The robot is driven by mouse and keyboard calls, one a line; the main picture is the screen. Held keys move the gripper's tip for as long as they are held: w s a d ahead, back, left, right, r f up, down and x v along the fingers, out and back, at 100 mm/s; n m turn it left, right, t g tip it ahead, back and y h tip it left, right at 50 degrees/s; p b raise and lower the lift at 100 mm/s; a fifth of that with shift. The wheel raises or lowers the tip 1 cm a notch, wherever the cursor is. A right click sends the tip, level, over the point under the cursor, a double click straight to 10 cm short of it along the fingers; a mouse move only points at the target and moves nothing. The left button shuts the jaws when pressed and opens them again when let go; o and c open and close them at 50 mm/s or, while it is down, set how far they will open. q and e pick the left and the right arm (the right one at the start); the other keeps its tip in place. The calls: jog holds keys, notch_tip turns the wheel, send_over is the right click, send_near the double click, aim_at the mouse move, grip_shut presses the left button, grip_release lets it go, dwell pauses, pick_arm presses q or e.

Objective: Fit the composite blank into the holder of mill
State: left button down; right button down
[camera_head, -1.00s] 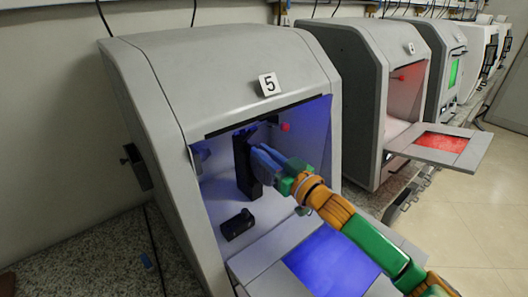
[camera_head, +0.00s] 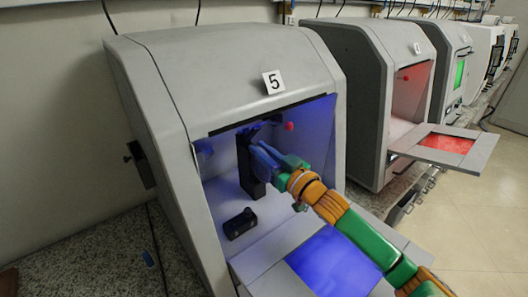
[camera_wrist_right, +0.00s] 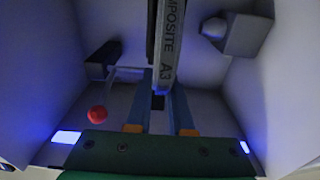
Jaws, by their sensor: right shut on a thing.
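The composite blank (camera_wrist_right: 168,50) is a grey bar with the lettering "COMPOSITE A3" in the right wrist view. My right gripper (camera_wrist_right: 166,98) is shut on it, with a blue finger on each side. In the head view my right gripper (camera_head: 263,157) is inside the mill numbered 5 (camera_head: 225,75), at a dark upright piece (camera_head: 250,168). I cannot tell there whether this piece is the blank or part of the holder. A dark strip runs beside the blank in the wrist view; whether the blank is seated is hidden. My left gripper is not in view.
A small black block (camera_head: 240,223) sits on the mill's floor, left of my arm. A red knob (camera_head: 289,126) is near the opening's upper right; it also shows in the wrist view (camera_wrist_right: 97,114). The mill's side walls are close. Another mill (camera_head: 375,90) stands to the right.

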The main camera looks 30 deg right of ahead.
jog(key=shift+w+f, duration=0.25)
jog(key=shift+w, duration=0.7)
jog(key=c, duration=0.7)
grip_release()
jog(key=shift+s+f+b, duration=0.25)
jog(key=shift+s+b, duration=0.2)
jog(key=s+b, duration=0.1)
jog(key=s, duration=0.5)
jog(key=shift+s+d+b, duration=0.15)
jog(key=shift+d+b, duration=0.05)
jog(key=shift+b, duration=0.1)
